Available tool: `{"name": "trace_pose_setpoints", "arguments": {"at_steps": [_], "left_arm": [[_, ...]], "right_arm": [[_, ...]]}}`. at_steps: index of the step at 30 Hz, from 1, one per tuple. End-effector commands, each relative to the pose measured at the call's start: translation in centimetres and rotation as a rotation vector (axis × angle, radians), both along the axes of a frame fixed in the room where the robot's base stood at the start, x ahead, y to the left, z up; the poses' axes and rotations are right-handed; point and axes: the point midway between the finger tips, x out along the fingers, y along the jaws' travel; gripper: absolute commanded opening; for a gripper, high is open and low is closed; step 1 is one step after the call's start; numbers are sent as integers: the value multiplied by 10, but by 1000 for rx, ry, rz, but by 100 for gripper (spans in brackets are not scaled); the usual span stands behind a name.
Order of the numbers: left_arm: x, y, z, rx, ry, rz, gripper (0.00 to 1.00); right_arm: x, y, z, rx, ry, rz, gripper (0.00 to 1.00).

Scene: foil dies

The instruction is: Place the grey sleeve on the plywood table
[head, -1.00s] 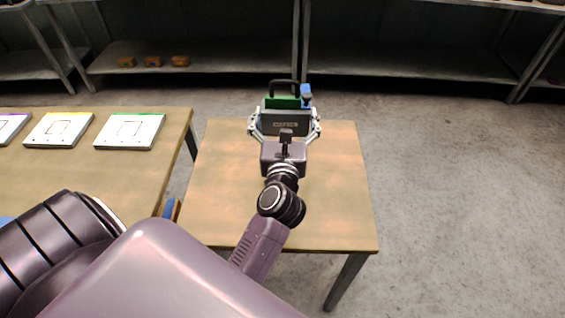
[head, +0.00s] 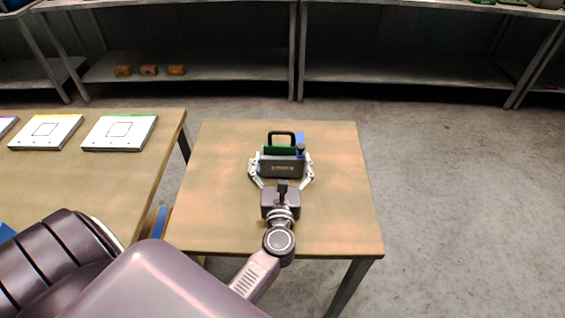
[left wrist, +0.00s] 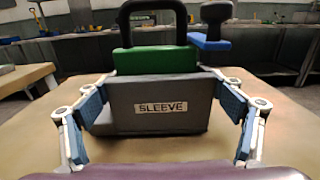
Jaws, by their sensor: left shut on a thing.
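The grey sleeve (head: 283,169), labelled SLEEVE, is between the fingers of my left gripper (head: 281,172), which is shut on its two sides. In the left wrist view the grey sleeve (left wrist: 150,103) stands upright between the blue finger pads of the left gripper (left wrist: 162,118). A green piece with a black loop handle (left wrist: 155,60) and a blue part (left wrist: 211,42) show behind and above it. The plywood table (head: 225,165) lies under the sleeve. I cannot tell whether the sleeve's bottom touches it. My right gripper is not in view.
Another table (head: 60,190) at the left bears several white boards with coloured edges (head: 120,131). Metal shelves (head: 200,66) with small orange-brown blocks (head: 149,70) stand at the back. The plywood table is clear around the gripper.

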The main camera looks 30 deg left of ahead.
Motion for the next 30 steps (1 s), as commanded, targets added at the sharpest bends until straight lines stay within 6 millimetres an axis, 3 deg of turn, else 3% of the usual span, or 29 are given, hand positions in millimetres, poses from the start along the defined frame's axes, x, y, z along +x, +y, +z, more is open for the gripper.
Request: {"name": "trace_pose_setpoints", "arguments": {"at_steps": [13, 14, 17, 30], "left_arm": [[1, 0, -5, 2, -7, 1, 54], [0, 0, -7, 0, -2, 0, 89], [0, 0, -7, 0, -1, 0, 100], [-5, -3, -6, -1, 0, 0, 100]], "right_arm": [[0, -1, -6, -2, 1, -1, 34], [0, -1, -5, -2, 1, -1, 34], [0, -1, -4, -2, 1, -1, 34], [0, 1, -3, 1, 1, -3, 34]]}}
